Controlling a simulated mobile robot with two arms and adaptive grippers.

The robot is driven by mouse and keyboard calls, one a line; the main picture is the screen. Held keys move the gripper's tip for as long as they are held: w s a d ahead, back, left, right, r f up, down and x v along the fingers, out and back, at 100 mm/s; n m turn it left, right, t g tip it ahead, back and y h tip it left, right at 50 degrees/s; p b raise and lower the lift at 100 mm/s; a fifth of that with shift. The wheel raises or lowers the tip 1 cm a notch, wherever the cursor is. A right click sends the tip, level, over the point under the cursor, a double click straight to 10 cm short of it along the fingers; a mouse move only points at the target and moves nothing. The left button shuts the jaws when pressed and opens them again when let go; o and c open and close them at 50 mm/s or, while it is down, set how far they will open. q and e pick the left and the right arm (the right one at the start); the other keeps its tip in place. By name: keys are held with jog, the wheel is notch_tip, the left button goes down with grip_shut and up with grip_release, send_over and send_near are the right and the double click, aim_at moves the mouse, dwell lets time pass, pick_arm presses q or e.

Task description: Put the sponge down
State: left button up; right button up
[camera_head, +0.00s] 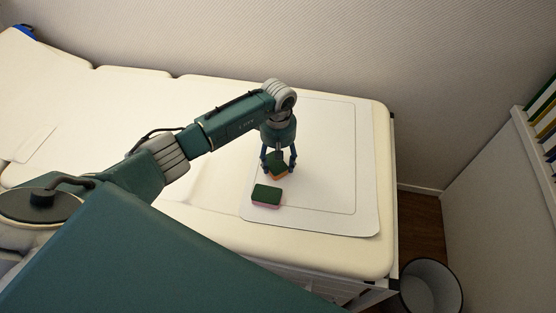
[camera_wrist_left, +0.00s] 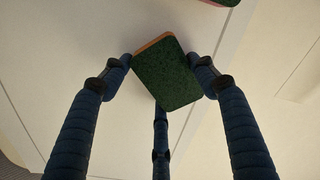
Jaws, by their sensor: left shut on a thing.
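My left gripper (camera_head: 278,163) points down over the right part of the padded table. It is shut on a sponge (camera_head: 277,158) with a dark green top and an orange side. In the left wrist view the held sponge (camera_wrist_left: 167,74) sits tilted between the blue fingers of the gripper (camera_wrist_left: 165,80). I cannot tell whether it touches the surface below. A second sponge (camera_head: 267,194), green on top and pink below, lies flat on the white mat (camera_head: 335,190), just in front of the gripper. Its pink edge shows at the top of the left wrist view (camera_wrist_left: 222,2).
The long cream padded table (camera_head: 130,95) runs along the wall. Its right edge drops to a wooden floor with a round bin (camera_head: 430,288). A shelf with binders (camera_head: 545,120) stands at the right. The right side of the mat is clear.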

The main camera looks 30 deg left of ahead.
pick_arm(q)
jog(key=shift+f, duration=0.15)
jog(key=o, duration=1)
jog(key=shift+o, duration=0.2)
jog(key=shift+r, duration=0.4)
notch_tip(320, 180, up, 12)
jog(key=b, duration=0.2)
jog(key=shift+f, duration=0.2)
jog(key=shift+f, duration=0.1)
